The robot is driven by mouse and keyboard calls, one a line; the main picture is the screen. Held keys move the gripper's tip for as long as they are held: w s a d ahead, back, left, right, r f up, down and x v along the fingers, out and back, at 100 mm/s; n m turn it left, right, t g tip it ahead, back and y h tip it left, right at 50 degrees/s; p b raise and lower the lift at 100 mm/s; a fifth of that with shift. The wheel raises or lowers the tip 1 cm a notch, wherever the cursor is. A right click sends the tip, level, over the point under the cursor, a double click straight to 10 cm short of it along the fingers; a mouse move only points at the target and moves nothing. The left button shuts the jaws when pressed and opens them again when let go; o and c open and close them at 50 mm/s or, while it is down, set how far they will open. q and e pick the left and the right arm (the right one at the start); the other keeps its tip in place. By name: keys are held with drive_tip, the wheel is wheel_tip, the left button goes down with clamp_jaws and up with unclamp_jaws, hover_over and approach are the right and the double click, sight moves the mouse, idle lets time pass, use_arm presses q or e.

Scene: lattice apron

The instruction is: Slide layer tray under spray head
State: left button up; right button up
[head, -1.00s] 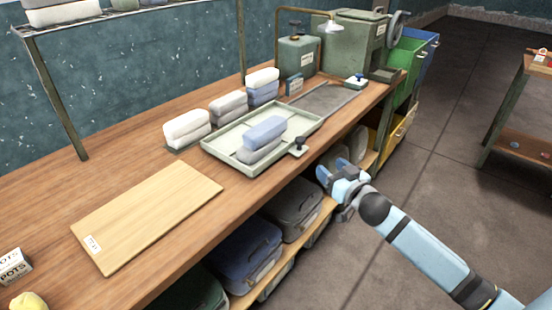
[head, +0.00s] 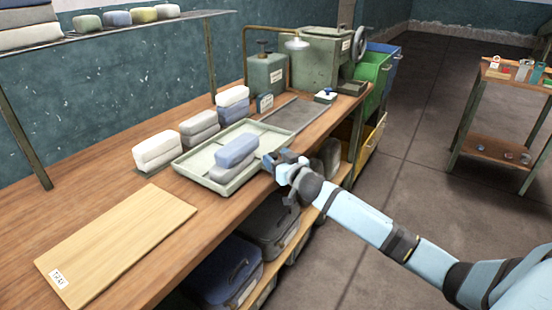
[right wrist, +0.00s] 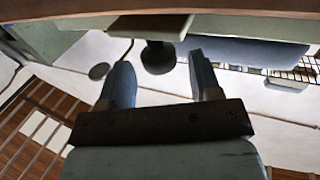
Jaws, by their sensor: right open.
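The pale green layer tray (head: 192,176) lies on the wooden bench and carries a blue block (head: 237,151) on a grey one (head: 230,169). The white spray head (head: 297,43) hangs from a bent brass pipe, farther back and right of the tray. My right gripper (head: 279,158) is at the tray's right edge and hides the tray's knob in the head view. In the right wrist view its fingers (right wrist: 159,62) are apart, with the dark knob (right wrist: 158,57) just beyond and between the tips. Contact cannot be told. My left gripper is not in view.
A bare grey track (head: 293,114) runs from the tray toward the spray head. Stacked blocks (head: 156,150) stand along the tray's back side. A wooden board (head: 115,240) lies at the front left. A green tank (head: 266,75) and a crank machine (head: 322,55) stand at the back.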

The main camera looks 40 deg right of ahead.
drive_tip(key=shift+w, duration=0.3)
